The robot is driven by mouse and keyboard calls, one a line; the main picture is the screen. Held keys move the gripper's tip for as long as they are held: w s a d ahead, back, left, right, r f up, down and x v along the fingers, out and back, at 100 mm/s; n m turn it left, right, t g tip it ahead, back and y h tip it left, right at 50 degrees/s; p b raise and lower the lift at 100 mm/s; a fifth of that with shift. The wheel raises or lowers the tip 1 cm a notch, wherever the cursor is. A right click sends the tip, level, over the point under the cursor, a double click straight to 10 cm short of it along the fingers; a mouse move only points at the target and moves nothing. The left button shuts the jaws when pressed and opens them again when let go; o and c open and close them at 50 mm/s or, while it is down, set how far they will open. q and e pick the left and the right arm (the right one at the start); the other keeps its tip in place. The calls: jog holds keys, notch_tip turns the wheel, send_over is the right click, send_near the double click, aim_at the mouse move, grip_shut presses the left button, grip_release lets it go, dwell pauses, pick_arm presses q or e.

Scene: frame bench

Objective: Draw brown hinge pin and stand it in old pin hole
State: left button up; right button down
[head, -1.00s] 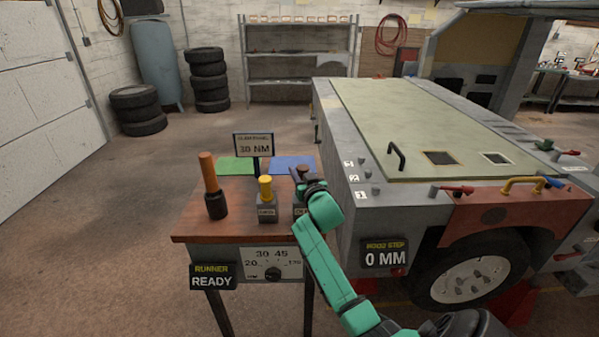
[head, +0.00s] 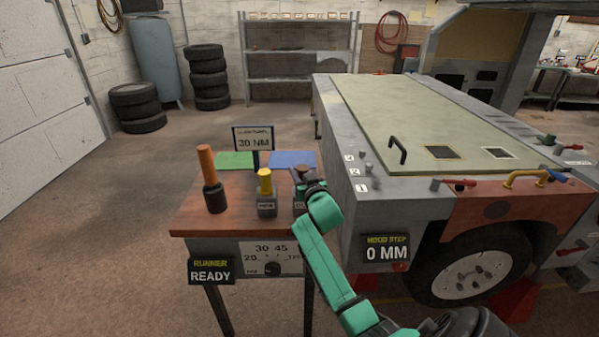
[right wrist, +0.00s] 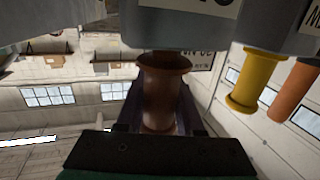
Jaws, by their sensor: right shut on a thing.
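The brown hinge pin (head: 302,168) stands upright in a grey block (head: 299,208) at the right of the small wooden table (head: 236,226). My right gripper (head: 309,187) is at the pin. In the right wrist view its fingers (right wrist: 155,108) are shut around the brown pin (right wrist: 163,85), just beside the grey block (right wrist: 185,28). The picture there is upside down. How much of the pin is inside the block is hidden. I cannot make out the old pin hole. My left gripper is not in view.
A yellow pin (head: 264,183) stands in a grey block (head: 266,207) left of the gripper. Green (head: 235,160) and blue (head: 290,160) mats lie behind. The vehicle (head: 395,200) is close on the right.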

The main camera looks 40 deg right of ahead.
jog(key=shift+f+b, duration=0.4)
jog(key=shift+f, duration=0.15)
jog(key=shift+c, duration=2.3)
grip_release()
jog(key=shift+s, duration=0.15)
jog(key=b+v, duration=0.1)
jog(key=v, duration=1.3)
jog(key=shift+s, duration=0.15)
jog(key=shift+a, duration=0.1)
